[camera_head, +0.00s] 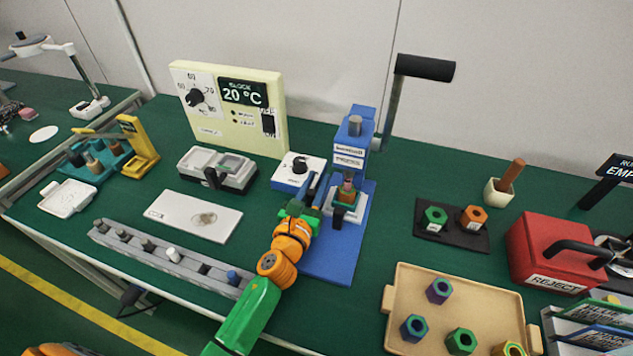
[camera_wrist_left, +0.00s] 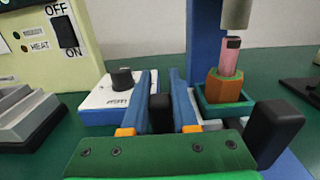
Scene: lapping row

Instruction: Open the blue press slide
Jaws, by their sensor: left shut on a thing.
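The blue press (camera_head: 352,150) stands upright on a blue base (camera_head: 335,262), with a lever at its right. At its foot a pale slide carries a teal holder (camera_wrist_left: 228,105) with an orange hexagonal piece (camera_wrist_left: 226,86) and a pink part (camera_wrist_left: 231,60) standing in it, below the grey ram (camera_wrist_left: 236,14). A black block (camera_head: 338,217) projects at the front of the holder. My left gripper (camera_head: 313,186) is at the left side of the slide. In the left wrist view its blue fingers are shut on a black grip (camera_wrist_left: 160,113). The grip's join to the slide is hidden.
A white box with a black knob (camera_head: 299,170) stands close left of my gripper. A tan tray (camera_head: 392,318) with several hexagonal pieces and a red reject box (camera_head: 545,245) lie to the right. A grey rail (camera_head: 135,243) lies front left.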

